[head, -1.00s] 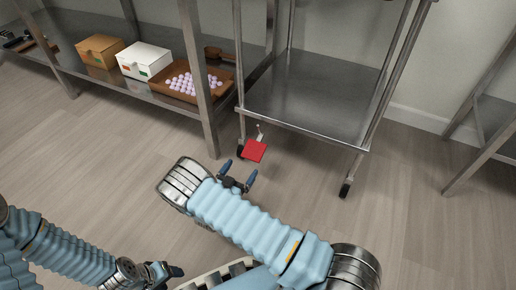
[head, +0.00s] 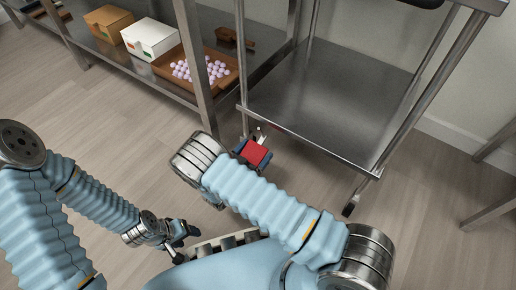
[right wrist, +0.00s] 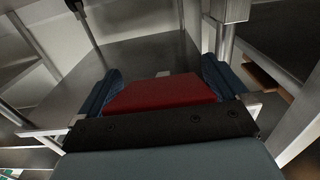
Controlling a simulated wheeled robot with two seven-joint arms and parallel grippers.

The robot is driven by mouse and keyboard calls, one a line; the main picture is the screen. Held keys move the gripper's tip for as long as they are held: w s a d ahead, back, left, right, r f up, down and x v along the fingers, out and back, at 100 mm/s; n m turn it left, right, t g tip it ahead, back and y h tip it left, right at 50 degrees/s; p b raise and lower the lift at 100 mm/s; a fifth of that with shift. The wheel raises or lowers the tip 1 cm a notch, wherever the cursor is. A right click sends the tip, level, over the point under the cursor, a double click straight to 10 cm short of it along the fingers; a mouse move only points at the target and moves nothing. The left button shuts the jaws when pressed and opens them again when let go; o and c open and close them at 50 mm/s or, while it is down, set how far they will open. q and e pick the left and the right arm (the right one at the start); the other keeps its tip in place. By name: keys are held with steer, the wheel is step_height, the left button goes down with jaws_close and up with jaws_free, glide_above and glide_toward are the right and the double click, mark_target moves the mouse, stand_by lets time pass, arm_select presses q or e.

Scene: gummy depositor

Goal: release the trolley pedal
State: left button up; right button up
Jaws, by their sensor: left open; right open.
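The red trolley pedal (head: 255,153) is near the floor at the front left caster of the metal trolley (head: 310,127). My right gripper (head: 253,155) is open at the pedal, its blue fingers on either side of it. In the right wrist view the red pedal (right wrist: 161,91) lies between the two blue fingers, and its near edge is hidden by the dark gripper body. I cannot tell whether the fingers touch it. My left gripper (head: 184,241) is open and empty at the lower left, above the floor.
A metal shelf left of the trolley holds a brown box (head: 108,22), a white box (head: 150,38) and a brown tray (head: 222,86) of pale gummies. A shelf leg (head: 196,68) stands close to my right arm. The floor at left is clear.

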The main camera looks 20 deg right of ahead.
steer(key=shift+c, duration=0.3)
steer(key=c, duration=1.2)
steer(key=shift+o, duration=0.2)
steer(key=r+g+y+p, duration=0.1)
steer(key=p, duration=0.1)
steer(key=r+g+y+p, duration=0.1)
steer(key=y+p, duration=0.1)
steer(key=p, duration=0.1)
steer(key=shift+s+a+r, duration=0.2)
steer(key=shift+r, duration=0.2)
steer(key=shift+f+g+y+p, duration=0.1)
steer(key=shift+g+y+p, duration=0.2)
steer(key=shift+g+p, duration=0.15)
steer(key=shift+a, duration=0.1)
steer(key=o, duration=1.2)
